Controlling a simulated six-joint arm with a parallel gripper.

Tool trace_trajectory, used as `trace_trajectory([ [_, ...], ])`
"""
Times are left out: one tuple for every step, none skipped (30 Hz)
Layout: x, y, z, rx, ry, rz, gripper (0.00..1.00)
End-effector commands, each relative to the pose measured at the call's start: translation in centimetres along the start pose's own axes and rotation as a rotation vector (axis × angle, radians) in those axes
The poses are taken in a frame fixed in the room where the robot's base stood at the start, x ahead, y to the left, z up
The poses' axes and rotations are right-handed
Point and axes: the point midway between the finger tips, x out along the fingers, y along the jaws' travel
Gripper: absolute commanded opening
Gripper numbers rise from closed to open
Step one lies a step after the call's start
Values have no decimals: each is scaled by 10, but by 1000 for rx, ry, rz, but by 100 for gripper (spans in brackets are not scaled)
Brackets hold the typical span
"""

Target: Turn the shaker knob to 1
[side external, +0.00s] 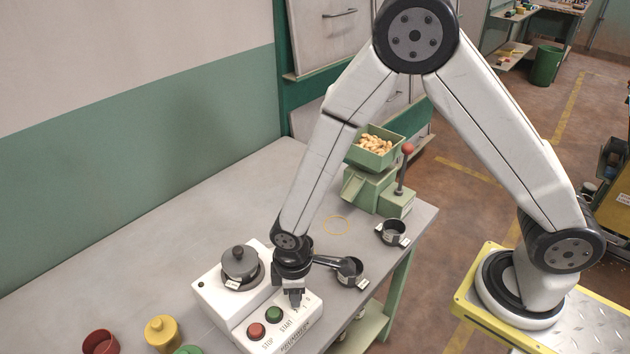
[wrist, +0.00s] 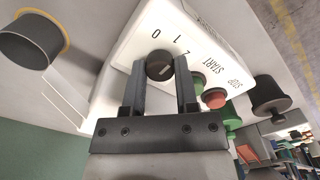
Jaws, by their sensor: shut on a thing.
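The shaker is a white box (side external: 228,303) with a dark lidded pot (side external: 240,262) on top. Its dark round knob (wrist: 159,65) shows in the wrist view, with the numbers 0, 1 and 2 printed around it. A pale mark shows on the knob, but I cannot tell surely which number it points to. My gripper (wrist: 163,80) has a finger on each side of the knob and is shut on it.
The green START button (side external: 274,314) and red STOP button (side external: 257,330) sit close beside my gripper. A green hopper of nuts (side external: 366,157) and a red-knobbed lever (side external: 405,170) stand farther back. Dark cups (side external: 392,232) are near the table's right edge.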

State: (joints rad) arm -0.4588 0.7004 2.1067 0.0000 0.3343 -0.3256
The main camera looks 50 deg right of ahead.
Motion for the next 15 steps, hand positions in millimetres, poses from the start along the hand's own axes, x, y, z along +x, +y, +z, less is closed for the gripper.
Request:
trace_trajectory([
  [0,0,0,0,0,0,47],
  [0,0,0,0,0,0,56],
  [0,0,0,0,0,0,69],
  [0,0,0,-1,0,0,73],
  [0,0,0,-1,0,0,73],
  [0,0,0,-1,0,0,73],
  [0,0,0,-1,0,0,73],
  [0,0,0,-1,0,0,73],
  [0,0,0,-1,0,0,73],
  [0,0,0,-1,0,0,73],
  [0,0,0,-1,0,0,73],
  [0,0,0,-1,0,0,73],
  [0,0,0,-1,0,0,73],
  [-1,0,0,-1,0,0,73],
  [-1,0,0,-1,0,0,73],
])
